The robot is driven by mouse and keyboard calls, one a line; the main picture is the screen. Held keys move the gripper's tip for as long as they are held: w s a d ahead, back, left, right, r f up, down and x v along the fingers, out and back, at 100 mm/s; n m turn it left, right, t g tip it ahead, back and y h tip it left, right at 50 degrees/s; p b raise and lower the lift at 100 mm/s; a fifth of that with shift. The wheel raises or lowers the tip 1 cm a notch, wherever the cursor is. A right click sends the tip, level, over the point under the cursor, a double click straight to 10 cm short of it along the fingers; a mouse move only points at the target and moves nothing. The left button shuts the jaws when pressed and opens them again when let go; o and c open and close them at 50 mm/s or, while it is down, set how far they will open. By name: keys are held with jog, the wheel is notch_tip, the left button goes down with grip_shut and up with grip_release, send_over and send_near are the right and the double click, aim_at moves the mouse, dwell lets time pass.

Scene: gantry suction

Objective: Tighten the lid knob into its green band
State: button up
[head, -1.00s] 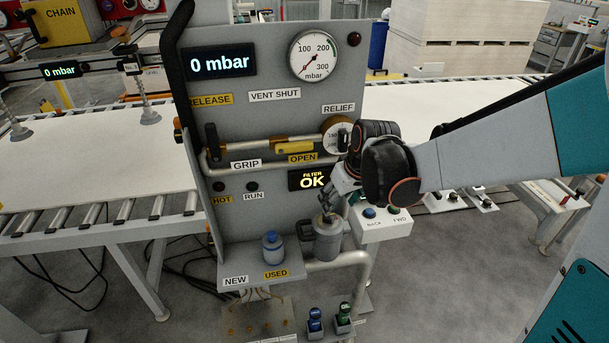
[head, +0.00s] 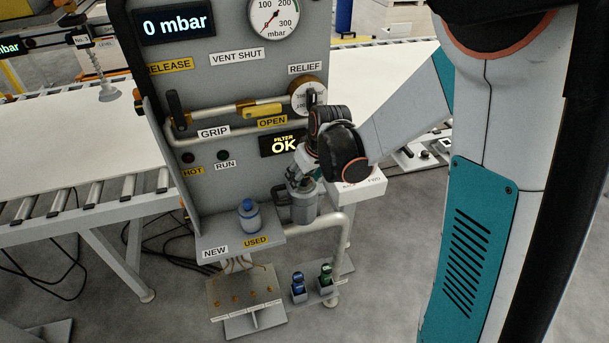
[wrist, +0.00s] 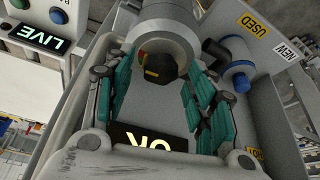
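The lid knob (wrist: 160,68) is a black faceted knob with a yellow mark, at the end of the grey filter housing (wrist: 165,28) in the wrist view. My gripper (wrist: 155,88) has teal-padded fingers spread to the left and right of the knob, with gaps between pads and knob. In the head view my gripper (head: 302,180) is directly above the housing.
A blue-capped filter (head: 249,216) stands on the shelf left of the housing. A lit OK display (head: 283,144) is behind my gripper. The white button box (head: 358,189) is close on the right, and a grey pipe (head: 338,232) bends below. Blue and green small containers stand lower.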

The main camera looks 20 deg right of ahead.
jog(key=c, duration=0.8)
jog(key=shift+a+f+m+h+b, duration=0.15)
jog(key=shift+m+h+b, duration=0.35)
jog(key=shift+m, duration=0.4)
jog(key=shift+m+h+b, duration=0.3)
jog(key=shift+m+b, duration=0.05)
jog(key=shift+m, duration=0.75)
jog(key=o, duration=1.1)
jog(key=shift+r, duration=0.2)
